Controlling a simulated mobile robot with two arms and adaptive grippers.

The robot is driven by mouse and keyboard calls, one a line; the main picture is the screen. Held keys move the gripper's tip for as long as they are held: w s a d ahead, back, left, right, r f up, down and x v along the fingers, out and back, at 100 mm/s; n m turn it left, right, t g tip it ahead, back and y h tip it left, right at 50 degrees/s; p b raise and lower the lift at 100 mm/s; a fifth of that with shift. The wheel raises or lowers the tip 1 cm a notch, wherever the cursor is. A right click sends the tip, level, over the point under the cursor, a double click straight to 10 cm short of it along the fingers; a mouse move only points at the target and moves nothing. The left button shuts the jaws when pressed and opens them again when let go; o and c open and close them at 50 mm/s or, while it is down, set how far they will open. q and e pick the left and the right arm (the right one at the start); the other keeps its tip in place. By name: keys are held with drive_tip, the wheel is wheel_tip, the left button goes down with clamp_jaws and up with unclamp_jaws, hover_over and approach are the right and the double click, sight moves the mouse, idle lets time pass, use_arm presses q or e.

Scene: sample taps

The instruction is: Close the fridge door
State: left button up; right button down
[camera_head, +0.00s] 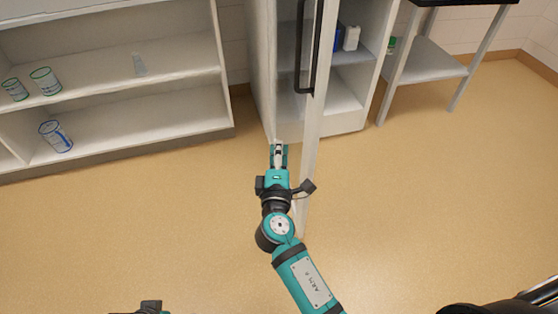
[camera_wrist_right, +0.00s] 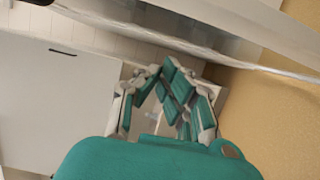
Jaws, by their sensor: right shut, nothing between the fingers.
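The white fridge (camera_head: 261,60) stands at the back centre in the head view. Its door (camera_head: 311,135) is open, seen nearly edge-on and reaching out toward me, with a long black handle (camera_head: 316,60). My right gripper (camera_head: 279,150) is shut and empty, low before the fridge's front left corner and just left of the door. I cannot tell whether it touches the door. The gripper also shows shut in the right wrist view (camera_wrist_right: 168,82), with a pale panel edge crossing above it. My left gripper's fingers are not visible; only a dark and teal arm part shows at the bottom edge.
A white open shelf unit (camera_head: 115,85) with several cups stands at the left. A white bottle (camera_head: 351,38) stands inside the fridge. A side table (camera_head: 425,62) with a lower shelf is right of the fridge. The tan floor (camera_head: 430,210) is widely clear.

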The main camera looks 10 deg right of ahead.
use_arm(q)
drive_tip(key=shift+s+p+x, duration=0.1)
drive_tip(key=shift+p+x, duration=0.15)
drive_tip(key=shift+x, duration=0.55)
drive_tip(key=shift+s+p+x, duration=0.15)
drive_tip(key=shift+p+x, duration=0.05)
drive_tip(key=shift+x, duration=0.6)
use_arm(e)
drive_tip(key=w+d, duration=0.4)
drive_tip(key=d, duration=0.1)
drive_tip(key=shift+w, duration=0.15)
drive_tip(key=shift+d, duration=0.2)
